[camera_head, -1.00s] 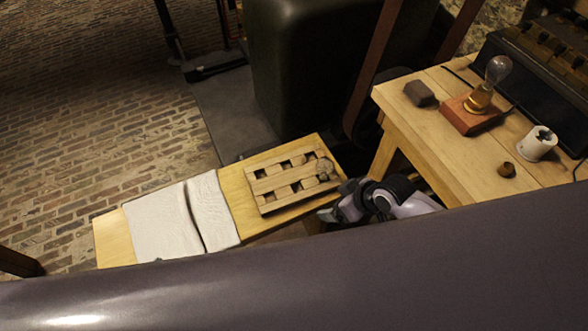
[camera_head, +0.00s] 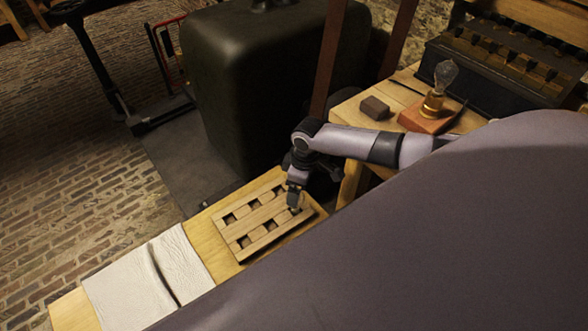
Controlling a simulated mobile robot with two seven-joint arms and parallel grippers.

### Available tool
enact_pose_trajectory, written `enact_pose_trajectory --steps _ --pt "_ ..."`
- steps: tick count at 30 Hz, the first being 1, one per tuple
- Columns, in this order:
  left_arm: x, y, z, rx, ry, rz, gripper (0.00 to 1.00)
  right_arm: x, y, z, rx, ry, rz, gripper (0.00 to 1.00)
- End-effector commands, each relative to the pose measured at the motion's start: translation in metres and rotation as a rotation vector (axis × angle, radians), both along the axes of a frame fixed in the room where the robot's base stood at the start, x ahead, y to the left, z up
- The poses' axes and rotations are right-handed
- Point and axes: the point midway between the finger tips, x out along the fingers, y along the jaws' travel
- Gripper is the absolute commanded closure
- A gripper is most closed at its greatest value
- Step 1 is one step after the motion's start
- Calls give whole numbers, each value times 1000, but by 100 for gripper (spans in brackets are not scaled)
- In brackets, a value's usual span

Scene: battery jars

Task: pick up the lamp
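The lamp (camera_head: 441,88) is a clear glass bulb in a brass holder on a reddish wooden block, standing upright on the wooden table at the upper right. My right gripper (camera_head: 295,207) points down at the right end of a slatted wooden rack (camera_head: 252,222), well left of the lamp and apart from it. A small roundish thing shows at its fingertips. The fingers are too small and dark to tell whether they are open or shut on it. My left gripper is not in view.
A dark block (camera_head: 375,107) sits left of the lamp. A dark rack of cells (camera_head: 500,65) stands behind it. A white cloth (camera_head: 125,292) lies on the low plank. A large dark green tank (camera_head: 255,85) stands behind. My own body hides the lower right.

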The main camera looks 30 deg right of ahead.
Motion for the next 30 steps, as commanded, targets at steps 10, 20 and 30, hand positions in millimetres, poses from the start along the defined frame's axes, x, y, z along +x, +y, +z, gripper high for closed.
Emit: enact_pose_trajectory --steps 10,20,30 --pt "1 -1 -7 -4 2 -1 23 3 5 -32 1 0 0 15" --pt "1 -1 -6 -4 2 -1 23 3 5 -31 1 -1 0 64" --pt "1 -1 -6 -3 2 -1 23 3 5 -31 1 -1 0 81"
